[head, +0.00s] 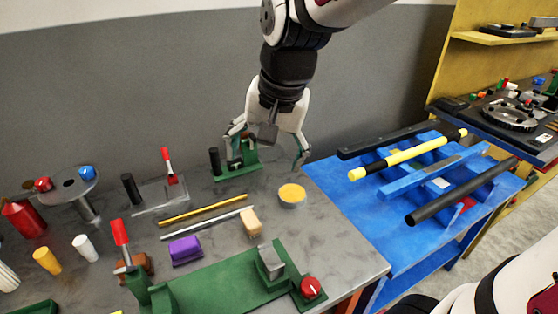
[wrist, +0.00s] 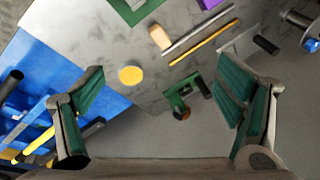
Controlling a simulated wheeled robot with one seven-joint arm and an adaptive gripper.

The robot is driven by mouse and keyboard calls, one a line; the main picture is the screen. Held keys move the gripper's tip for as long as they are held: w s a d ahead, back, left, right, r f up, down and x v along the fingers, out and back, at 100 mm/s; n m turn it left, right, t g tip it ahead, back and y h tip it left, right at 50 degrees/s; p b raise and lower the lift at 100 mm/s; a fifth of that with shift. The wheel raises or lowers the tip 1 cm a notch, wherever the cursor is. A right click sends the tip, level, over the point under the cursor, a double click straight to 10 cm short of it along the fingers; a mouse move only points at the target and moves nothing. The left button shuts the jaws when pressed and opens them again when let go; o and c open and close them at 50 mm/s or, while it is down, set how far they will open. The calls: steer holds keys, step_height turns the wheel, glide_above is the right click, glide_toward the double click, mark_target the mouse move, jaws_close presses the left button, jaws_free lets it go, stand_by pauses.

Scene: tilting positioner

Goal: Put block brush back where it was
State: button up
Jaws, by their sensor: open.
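My gripper (head: 268,146) is open and empty, pointing down above the back right part of the grey table. In the wrist view my gripper (wrist: 160,88) has its two green-padded fingers wide apart with nothing between them. A small tan block (head: 250,222) lies near the table's middle, beside the rods; it also shows in the wrist view (wrist: 159,38). A purple block with a rounded top (head: 185,250) lies to its left, partly cut off in the wrist view (wrist: 209,4). I cannot tell which of these is the block brush. Neither touches my gripper.
A green fixture (head: 236,172) stands just below my gripper. A round yellow-topped tin (head: 291,195) is near the right edge. A yellow rod (head: 203,211) and a grey rod (head: 207,224) lie mid-table. A blue rack (head: 425,182) with bars stands right. Bare table shows right of the tan block.

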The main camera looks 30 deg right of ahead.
steer(key=s+r+n+t, duration=0.2)
steer(key=s+n, duration=0.5)
steer(key=s, duration=0.5)
steer(key=shift+s+d+r+h, duration=0.25)
steer(key=shift+s+r+h, duration=0.15)
steer(key=shift+r, duration=0.3)
steer(key=shift+w, duration=0.1)
